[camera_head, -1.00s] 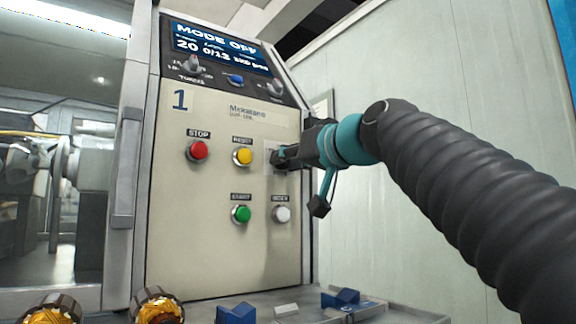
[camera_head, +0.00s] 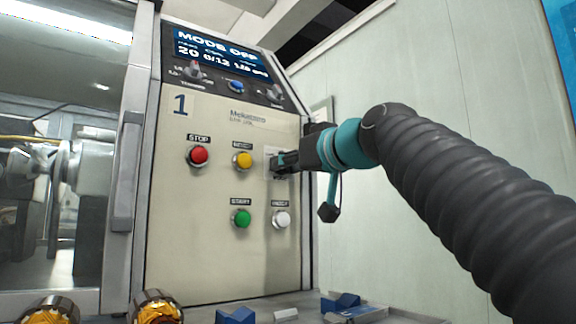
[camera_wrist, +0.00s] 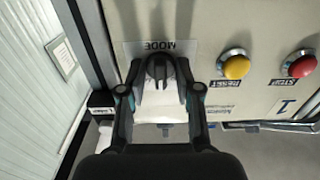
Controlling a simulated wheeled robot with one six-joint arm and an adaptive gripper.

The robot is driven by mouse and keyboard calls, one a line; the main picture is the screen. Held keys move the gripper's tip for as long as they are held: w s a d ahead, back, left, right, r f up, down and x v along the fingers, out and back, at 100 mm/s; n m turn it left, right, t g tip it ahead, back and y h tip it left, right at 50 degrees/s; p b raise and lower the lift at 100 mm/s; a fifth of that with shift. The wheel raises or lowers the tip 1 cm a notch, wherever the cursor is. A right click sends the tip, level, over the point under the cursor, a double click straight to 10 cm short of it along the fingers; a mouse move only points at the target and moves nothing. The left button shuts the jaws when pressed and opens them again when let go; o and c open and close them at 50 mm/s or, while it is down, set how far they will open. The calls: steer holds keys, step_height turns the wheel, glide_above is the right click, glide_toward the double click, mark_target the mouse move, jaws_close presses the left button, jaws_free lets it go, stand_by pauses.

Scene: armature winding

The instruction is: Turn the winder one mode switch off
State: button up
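The winder one panel (camera_head: 215,260) is a beige upright face marked with a blue 1. Its screen (camera_head: 215,50) reads MODE OFF in the head view. The mode switch (camera_wrist: 158,68) is a dark knob on a plate labelled MODE, upside down in the wrist view. My gripper (camera_wrist: 159,72) is at the switch, with one finger on each side of the knob. The fingers look apart, with small gaps beside the knob. In the head view my gripper (camera_head: 275,163) covers most of the switch at the panel's right side.
Left of the switch are a yellow reset button (camera_head: 242,160) and a red stop button (camera_head: 198,156). Below are a green start button (camera_head: 240,218) and a white button (camera_head: 281,219). Blue fixtures (camera_head: 341,302) and copper-wound armatures (camera_head: 157,307) stand along the bottom.

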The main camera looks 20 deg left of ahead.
stand_by(0.3)
steer(key=v, duration=1.2)
steer(key=shift+a+f, duration=0.1)
